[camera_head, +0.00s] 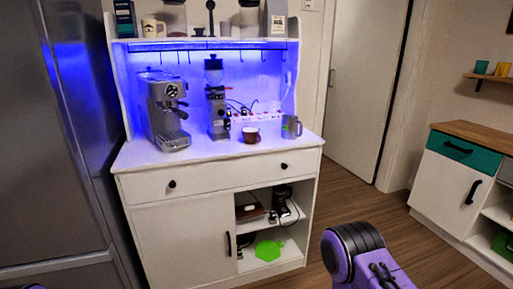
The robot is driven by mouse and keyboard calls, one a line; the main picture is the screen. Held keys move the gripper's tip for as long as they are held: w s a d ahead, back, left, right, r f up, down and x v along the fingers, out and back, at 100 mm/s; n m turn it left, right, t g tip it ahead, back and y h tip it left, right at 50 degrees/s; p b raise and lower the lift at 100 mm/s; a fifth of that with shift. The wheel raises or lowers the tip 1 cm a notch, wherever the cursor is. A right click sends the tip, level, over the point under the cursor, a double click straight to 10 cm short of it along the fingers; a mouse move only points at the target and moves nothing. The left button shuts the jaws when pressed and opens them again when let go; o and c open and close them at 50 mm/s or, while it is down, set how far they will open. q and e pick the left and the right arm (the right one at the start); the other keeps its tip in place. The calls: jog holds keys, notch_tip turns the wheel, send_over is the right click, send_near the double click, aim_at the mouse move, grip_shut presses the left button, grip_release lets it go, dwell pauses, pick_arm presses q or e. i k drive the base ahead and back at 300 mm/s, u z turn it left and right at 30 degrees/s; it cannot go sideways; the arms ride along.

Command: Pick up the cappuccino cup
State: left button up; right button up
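A small dark red-brown cup (250,135) stands upright on the white top of the espresso cabinet (140,158), near its front edge and right of the middle. It looks like the cappuccino cup. A grey metal pitcher or mug (291,127) stands to its right, apart from it. Neither of my grippers shows in the head view. A purple and black part of my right arm shows at the bottom right, well away from the cup. Only a sliver of purple shows at the bottom left corner.
An espresso machine (167,110) and a coffee grinder (216,100) stand left of the cup. A power strip (258,116) with cables lies behind it. A steel fridge (65,130) borders the left. Wooden floor (345,205) is free on the right, before another counter (470,145).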

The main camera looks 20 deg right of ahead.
aim_at(250, 135)
jog(key=z, duration=0.05)
jog(key=k, duration=0.65)
jog(key=u, duration=0.65)
jog(key=i, duration=1.6)
jog(key=z, duration=0.85)
